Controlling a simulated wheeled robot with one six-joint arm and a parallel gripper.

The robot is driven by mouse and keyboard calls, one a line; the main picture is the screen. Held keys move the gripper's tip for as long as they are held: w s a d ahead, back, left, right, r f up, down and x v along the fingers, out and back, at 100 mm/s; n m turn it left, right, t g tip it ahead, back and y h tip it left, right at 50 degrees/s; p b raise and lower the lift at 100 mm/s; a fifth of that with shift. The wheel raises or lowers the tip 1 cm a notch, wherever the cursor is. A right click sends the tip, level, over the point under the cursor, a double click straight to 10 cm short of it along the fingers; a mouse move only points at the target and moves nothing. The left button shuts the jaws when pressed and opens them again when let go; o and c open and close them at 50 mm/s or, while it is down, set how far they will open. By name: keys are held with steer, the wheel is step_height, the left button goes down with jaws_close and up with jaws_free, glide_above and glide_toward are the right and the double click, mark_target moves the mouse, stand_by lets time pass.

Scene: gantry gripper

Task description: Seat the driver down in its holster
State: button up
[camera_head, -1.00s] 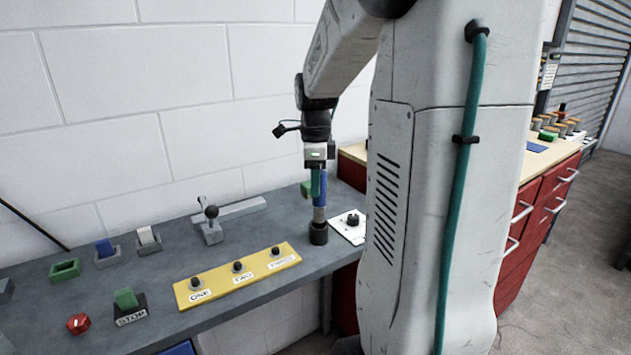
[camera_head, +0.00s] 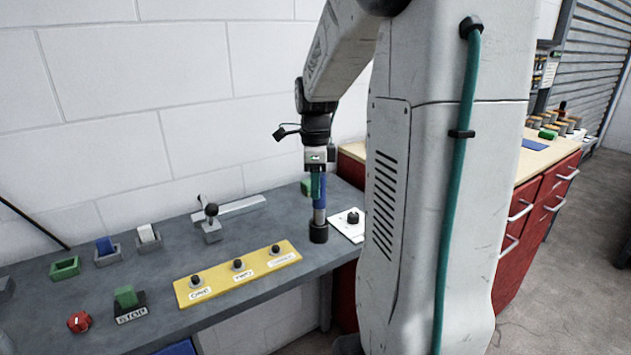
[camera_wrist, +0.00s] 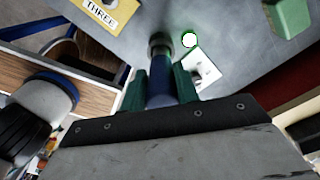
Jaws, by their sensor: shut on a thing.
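The driver (camera_head: 319,190) is a blue cylinder with a grey lower shaft, standing about upright over the bench. My gripper (camera_head: 317,183) is shut on its blue part, with green fingers on either side. In the wrist view the blue driver (camera_wrist: 160,88) lies between both green fingers (camera_wrist: 158,78). A dark round cup, seemingly the holster (camera_head: 318,233), stands on the bench under the driver. It also shows as a dark ring (camera_wrist: 158,40) in the wrist view. The grey shaft reaches the cup's mouth; how deep it sits inside I cannot tell.
A white plate with a black knob (camera_head: 353,219) lies just right of the cup. A yellow panel with several knobs (camera_head: 238,275) lies to the left, and a lever (camera_head: 211,222) stands behind it.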

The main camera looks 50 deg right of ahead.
steer(key=shift+f, duration=2.2)
steer(key=o, duration=1.2)
steer(key=shift+r, duration=0.1)
step_height(320, 180, up, 8)
steer(key=shift+f, duration=0.15)
